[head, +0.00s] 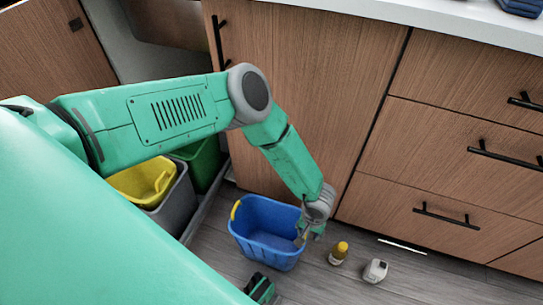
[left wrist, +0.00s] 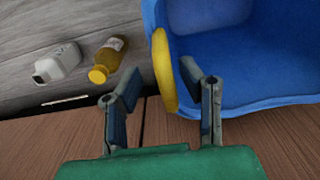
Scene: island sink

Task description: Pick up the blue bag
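The blue bag looks like an open blue tub (head: 262,222) with a yellow grip on its rim, standing upright on the floor by the cabinets. My left gripper (head: 308,236) is at its right side, low near the rim. In the left wrist view the tub (left wrist: 245,60) fills the upper right, with a yellow handle (left wrist: 163,72) on its near edge. My left gripper (left wrist: 163,92) is open there, its fingers apart, the handle showing between them; contact is unclear. A green and black part of mine (head: 261,289) shows at the bottom of the head view, perhaps my right gripper; its fingers are unclear.
Wooden cabinets (head: 300,90) with black handles rise behind. A grey bin with a yellow bucket (head: 143,181) and a green bin (head: 203,160) are left.

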